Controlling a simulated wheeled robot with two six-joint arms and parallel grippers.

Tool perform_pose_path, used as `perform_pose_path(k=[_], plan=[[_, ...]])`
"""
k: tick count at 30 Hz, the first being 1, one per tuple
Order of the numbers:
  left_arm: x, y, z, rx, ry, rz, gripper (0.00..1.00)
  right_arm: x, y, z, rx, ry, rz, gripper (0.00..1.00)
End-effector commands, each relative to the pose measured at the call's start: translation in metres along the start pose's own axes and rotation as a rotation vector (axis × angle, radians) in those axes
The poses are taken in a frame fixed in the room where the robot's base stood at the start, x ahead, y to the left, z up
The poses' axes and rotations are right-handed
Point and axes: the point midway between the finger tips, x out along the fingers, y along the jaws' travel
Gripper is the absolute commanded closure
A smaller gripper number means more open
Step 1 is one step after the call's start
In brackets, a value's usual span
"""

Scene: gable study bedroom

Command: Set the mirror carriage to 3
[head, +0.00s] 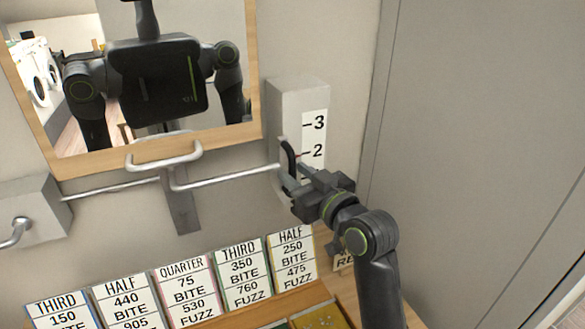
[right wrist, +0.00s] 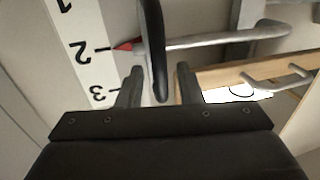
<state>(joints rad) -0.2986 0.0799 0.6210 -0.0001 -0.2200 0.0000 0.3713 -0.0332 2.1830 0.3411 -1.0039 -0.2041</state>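The wood-framed mirror (head: 255,70) hangs on the wall with a pale handle (head: 165,158) at its lower edge. A metal rod (head: 225,178) runs below it to a grey upright housing (head: 284,98). The white scale (head: 314,125) shows 3 above 2 in the head view and appears inverted in the right wrist view (right wrist: 82,50). There a red pointer (right wrist: 124,46) is at the 2 mark. My right gripper (right wrist: 157,85) is open around a black curved grip (right wrist: 153,40), with gaps visible on both sides. My left gripper is out of view.
Several printed cards (head: 240,268) stand in a row below the mirror, above a wooden tray edge (head: 262,312). A grey wall box (head: 40,212) with a metal hook is at left. A grey panel (head: 460,130) fills the right. My reflection shows in the mirror.

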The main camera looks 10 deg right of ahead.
Motion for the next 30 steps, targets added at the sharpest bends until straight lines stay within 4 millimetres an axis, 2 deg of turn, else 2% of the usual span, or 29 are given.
perform_pose_path(k=[6,15,23,30], plan=[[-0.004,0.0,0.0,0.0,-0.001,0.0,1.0,0.015,-0.001,-0.001,0.001,0.001,-0.001,0.67],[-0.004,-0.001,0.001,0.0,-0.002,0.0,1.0,0.017,0.0,0.0,0.0,0.001,0.0,0.67],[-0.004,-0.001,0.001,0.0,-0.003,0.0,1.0,0.016,0.0,0.0,0.0,0.001,0.0,1.0],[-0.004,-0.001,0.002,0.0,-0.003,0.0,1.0,0.016,0.0,0.0,0.0,0.001,0.0,1.0]])
